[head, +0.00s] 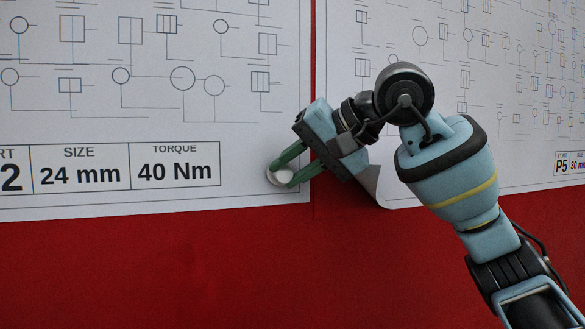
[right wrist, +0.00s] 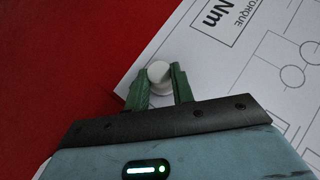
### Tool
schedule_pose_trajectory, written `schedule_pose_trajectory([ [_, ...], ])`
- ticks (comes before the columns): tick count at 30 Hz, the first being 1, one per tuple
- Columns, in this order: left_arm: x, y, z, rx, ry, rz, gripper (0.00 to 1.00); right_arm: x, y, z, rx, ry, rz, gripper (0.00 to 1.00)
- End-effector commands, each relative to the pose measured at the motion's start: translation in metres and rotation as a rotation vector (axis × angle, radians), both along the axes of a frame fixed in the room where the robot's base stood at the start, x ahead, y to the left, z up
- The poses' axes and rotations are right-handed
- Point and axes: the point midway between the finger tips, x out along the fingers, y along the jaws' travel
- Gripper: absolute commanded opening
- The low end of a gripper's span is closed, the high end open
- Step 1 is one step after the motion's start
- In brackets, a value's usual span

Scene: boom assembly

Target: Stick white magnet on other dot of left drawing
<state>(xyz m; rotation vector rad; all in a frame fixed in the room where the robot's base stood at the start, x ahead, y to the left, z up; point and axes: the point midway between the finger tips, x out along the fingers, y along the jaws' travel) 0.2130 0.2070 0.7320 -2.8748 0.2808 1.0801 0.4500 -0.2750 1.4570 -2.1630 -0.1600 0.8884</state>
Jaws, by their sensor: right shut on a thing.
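The white magnet (head: 280,177) is a small round disc at the lower right corner of the left drawing (head: 250,130). My right gripper (head: 283,174) is shut on it, with one green finger on each side. The right wrist view shows the magnet (right wrist: 159,72) between the fingertips (right wrist: 160,77), over the corner of the white sheet (right wrist: 255,80). A second pale round edge shows beside it; I cannot tell whether that is a dot or the magnet's own side. I cannot tell if the magnet touches the sheet. No other dot is clearly visible. My left gripper is out of view.
The drawings hang on a red wall (head: 150,270). The right drawing (head: 400,130) is beside the left one, across a narrow red gap. Its lower left corner (head: 371,180) curls away from the wall, close to my right gripper. The red area below is clear.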

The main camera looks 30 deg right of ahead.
Motion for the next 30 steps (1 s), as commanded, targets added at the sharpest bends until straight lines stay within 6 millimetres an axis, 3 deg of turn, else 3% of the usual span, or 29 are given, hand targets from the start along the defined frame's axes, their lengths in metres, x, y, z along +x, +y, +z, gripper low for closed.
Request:
schedule_pose_trajectory([
  [10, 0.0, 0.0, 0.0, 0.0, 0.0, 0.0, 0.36, 0.0, 0.0, 0.0, 0.0, 0.0, 0.0, 0.02],
  [11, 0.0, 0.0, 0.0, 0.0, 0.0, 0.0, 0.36, 0.0, 0.0, 0.0, 0.0, 0.0, 0.0, 0.28],
  [16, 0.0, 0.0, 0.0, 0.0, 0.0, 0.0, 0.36, 0.0, 0.0, 0.0, 0.0, 0.0, 0.0, 0.49],
  [25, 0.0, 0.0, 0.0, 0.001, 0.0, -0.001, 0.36, -0.001, -0.001, 0.001, 0.0, -0.001, -0.001, 0.49],
  [30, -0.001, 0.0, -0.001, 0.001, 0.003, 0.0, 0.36, -0.014, -0.008, 0.011, 0.0, -0.003, -0.002, 0.49],
])
